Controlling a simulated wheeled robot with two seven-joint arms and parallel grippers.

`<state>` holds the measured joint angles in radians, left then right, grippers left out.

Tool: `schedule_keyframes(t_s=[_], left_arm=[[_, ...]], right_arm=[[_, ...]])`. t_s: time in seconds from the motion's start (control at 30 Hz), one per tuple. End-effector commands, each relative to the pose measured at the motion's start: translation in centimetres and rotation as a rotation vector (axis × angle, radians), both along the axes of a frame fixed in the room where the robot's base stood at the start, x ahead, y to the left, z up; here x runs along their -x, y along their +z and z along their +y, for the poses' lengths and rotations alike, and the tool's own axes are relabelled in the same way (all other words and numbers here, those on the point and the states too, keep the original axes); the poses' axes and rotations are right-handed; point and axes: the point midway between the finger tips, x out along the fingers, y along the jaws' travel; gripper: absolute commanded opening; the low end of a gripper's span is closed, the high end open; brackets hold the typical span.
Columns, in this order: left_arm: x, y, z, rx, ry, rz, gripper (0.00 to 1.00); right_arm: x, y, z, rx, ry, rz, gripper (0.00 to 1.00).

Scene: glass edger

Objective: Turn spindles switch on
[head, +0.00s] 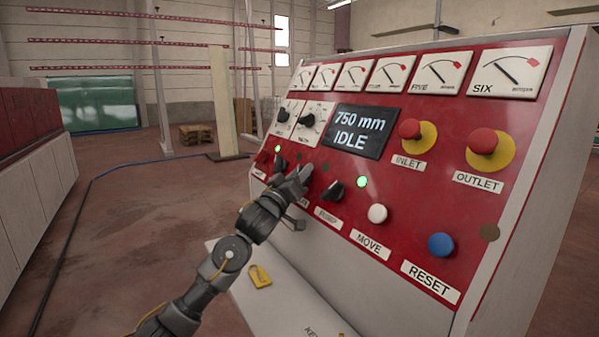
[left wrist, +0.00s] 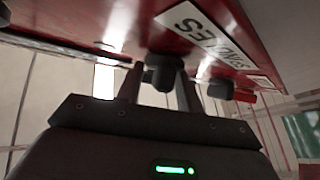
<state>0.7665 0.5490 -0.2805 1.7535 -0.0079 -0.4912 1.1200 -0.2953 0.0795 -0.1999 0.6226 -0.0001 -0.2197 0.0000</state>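My left gripper (head: 293,181) is at the red control panel (head: 408,210), over the lower row of switches, and hides the switch there. In the left wrist view its two fingers (left wrist: 160,90) stand apart, one on each side of a black switch knob (left wrist: 160,71). A narrow gap seems to show beside the knob; firm contact cannot be made out. A white label (left wrist: 213,38), upside down and partly readable as SPINDLES, is by this knob. The knob's turned angle is unclear. My right gripper is not in view.
Beside the gripper are another black knob (head: 333,191), a white MOVE button (head: 377,213) and a blue RESET button (head: 441,245). Red INLET (head: 410,129) and OUTLET (head: 483,141) stop buttons sit above. The display (head: 361,131) reads 750 mm IDLE. A green lamp (head: 362,182) is lit.

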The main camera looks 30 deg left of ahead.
Motion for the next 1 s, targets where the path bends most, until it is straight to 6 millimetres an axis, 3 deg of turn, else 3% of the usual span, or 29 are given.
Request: schedule_keyframes(t_s=[0.27,0.53,1.0], left_arm=[[-0.10,-0.03,0.00,0.000,0.000,0.001,0.35],[-0.10,-0.11,-0.04,-0.001,0.000,0.003,0.00],[-0.19,-0.57,-0.11,-0.062,-0.040,-0.023,0.00]], right_arm=[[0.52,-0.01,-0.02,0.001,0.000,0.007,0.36],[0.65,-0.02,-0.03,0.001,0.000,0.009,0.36],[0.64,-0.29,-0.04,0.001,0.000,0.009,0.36]])
